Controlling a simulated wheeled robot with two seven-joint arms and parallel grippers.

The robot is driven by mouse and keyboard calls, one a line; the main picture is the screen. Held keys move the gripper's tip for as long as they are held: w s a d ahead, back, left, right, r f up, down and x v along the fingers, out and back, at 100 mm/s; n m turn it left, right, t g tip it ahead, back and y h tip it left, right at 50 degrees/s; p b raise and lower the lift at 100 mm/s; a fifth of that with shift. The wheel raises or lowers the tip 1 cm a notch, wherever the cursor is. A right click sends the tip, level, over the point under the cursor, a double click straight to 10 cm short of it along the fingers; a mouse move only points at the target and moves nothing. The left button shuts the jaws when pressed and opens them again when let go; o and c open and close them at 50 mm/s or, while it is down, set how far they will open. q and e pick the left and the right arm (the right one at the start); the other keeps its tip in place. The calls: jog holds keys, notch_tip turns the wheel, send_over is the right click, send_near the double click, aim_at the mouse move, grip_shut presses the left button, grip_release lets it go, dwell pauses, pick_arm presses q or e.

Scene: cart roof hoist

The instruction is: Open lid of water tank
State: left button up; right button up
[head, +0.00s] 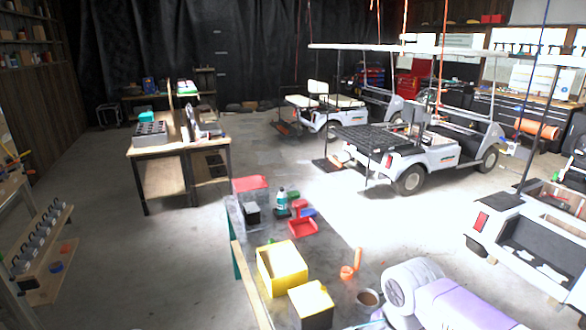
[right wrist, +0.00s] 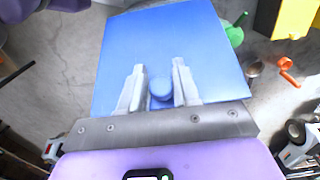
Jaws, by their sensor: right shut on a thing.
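A flat square blue lid (right wrist: 170,45) with a round blue knob (right wrist: 160,89) fills the middle of the right wrist view. My right gripper (right wrist: 157,82) has one finger on each side of the knob and is shut on it. The water tank's body cannot be made out in either view, and I cannot tell whether the lid rests on it or is clear of it. In the head view my right arm's purple and white links cover the bottom right, and the gripper is not clearly seen there. My left gripper is in neither view.
White carts (head: 415,165) stand beyond. The floor at left is open.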

jog(key=shift+s+a, duration=0.25)
jog(key=shift+a, duration=0.3)
jog(key=shift+s+a+r, duration=0.15)
jog(key=shift+s+a, duration=0.05)
jog(key=shift+a, duration=0.25)
jog(key=shift+s+a+r, duration=0.15)
jog(key=shift+a, duration=0.4)
jog(key=shift+s+a, duration=0.45)
jog(key=shift+a, duration=0.35)
